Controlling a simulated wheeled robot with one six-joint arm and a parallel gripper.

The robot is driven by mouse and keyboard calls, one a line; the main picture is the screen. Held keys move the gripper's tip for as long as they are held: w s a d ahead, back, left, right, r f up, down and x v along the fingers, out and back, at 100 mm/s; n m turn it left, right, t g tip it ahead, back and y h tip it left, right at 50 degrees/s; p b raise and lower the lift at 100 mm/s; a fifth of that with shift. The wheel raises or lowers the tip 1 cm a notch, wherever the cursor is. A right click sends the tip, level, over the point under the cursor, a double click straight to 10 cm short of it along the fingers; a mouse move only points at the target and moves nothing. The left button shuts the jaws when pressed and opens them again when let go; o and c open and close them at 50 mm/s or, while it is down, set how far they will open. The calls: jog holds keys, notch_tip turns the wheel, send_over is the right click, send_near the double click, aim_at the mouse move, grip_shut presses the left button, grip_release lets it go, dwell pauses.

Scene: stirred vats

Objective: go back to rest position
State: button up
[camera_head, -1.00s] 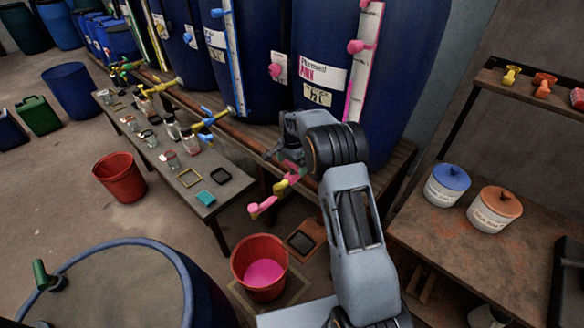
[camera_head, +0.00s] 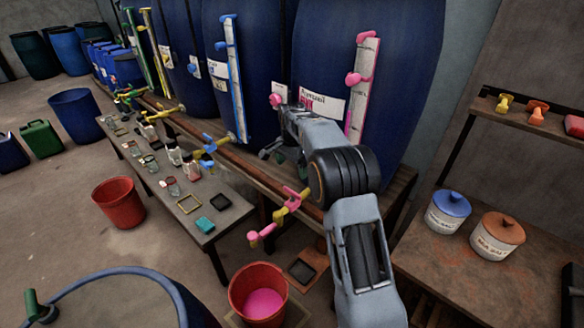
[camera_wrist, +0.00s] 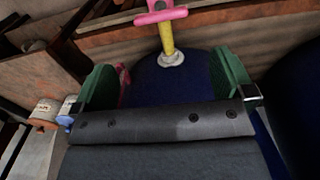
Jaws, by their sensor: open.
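My gripper (camera_head: 281,150) is raised in front of the large blue vat (camera_head: 390,70) with pink fittings. It is above and a little left of the pink and yellow tap (camera_head: 288,208) and apart from it. In the wrist view my gripper (camera_wrist: 166,84) has its two green fingers spread wide with nothing held between them. The tap's yellow stem and pink handle (camera_wrist: 160,15) show at the top of that view, beyond the fingers. The fingertips are small and partly dark in the head view.
A red bucket (camera_head: 257,292) with pink liquid stands on the floor below the tap. A low table (camera_head: 228,215) with jars and small trays is at left. A bench (camera_head: 440,248) with two lidded pots is at right. Another red bucket (camera_head: 118,203) stands on open floor.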

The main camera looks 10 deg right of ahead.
dwell(0.3)
jog(key=f+n, duration=0.2)
jog(key=shift+s+f+n, duration=0.25)
jog(key=shift+s+n, duration=0.05)
jog(key=shift+s, duration=0.1)
jog(key=s+r+n+t+p, duration=0.1)
jog(key=s+r+n, duration=0.2)
jog(key=s, duration=0.7)
jog(key=s+r+n+t+p, duration=0.1)
jog(key=s+r+n+p, duration=0.1)
jog(key=s, duration=0.8)
jog(key=s+r+n+t+p, duration=0.1)
jog(key=s+r+n, duration=0.3)
jog(key=s, duration=0.7)
jog(key=shift+a+r+t+p, duration=0.2)
jog(key=shift+r+t+p, duration=0.1)
jog(key=shift+r, duration=0.9)
